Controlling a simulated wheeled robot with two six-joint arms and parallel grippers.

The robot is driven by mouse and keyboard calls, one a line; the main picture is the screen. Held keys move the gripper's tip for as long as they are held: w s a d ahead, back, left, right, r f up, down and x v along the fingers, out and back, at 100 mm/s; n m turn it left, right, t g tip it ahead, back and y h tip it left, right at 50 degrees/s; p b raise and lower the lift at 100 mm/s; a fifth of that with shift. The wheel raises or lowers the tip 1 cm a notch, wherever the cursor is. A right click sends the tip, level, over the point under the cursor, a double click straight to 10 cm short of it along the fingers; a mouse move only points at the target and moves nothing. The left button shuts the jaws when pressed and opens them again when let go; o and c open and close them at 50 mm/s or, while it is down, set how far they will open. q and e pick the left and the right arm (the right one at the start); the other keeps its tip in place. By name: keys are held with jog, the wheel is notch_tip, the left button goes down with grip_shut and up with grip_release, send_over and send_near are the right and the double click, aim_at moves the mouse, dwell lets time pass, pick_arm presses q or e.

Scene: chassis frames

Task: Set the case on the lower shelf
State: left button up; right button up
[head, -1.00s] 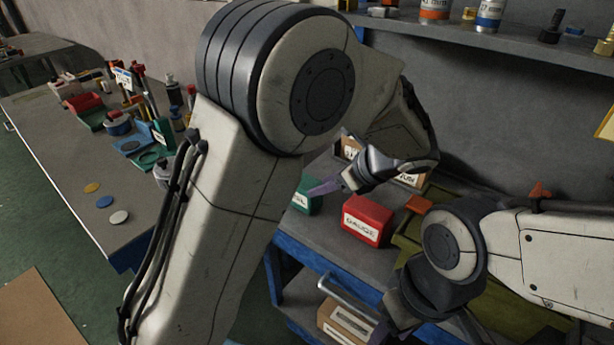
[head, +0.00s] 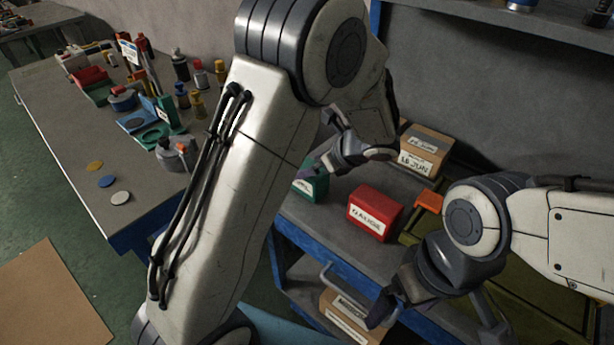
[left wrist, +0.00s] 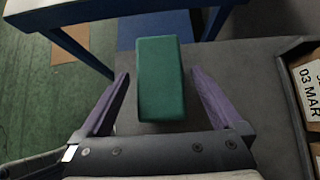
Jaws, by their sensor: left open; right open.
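A green case (head: 312,182) with a white label stands on the grey upper shelf (head: 345,185) of a blue-edged unit, partly hidden by my left gripper. My left gripper (head: 322,172) is open at it. In the left wrist view the green case (left wrist: 161,80) lies between the two purple fingers, with a gap on both sides. A red case (head: 375,212) with a white label stands to the right on the same shelf. The lower shelf (head: 303,284) shows in part below. My right gripper (head: 388,300) is open and empty in front of the unit.
A cardboard box (head: 345,318) sits on the lower shelf, partly behind my right gripper. A labelled box (head: 424,150) and an orange item (head: 429,201) are at the right of the upper shelf. A cluttered bench (head: 75,150) stands at left.

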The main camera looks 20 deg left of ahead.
pick_arm(q)
jog(key=shift+a+f, duration=0.25)
jog(key=shift+f, duration=0.05)
jog(key=shift+r, duration=0.1)
grip_shut()
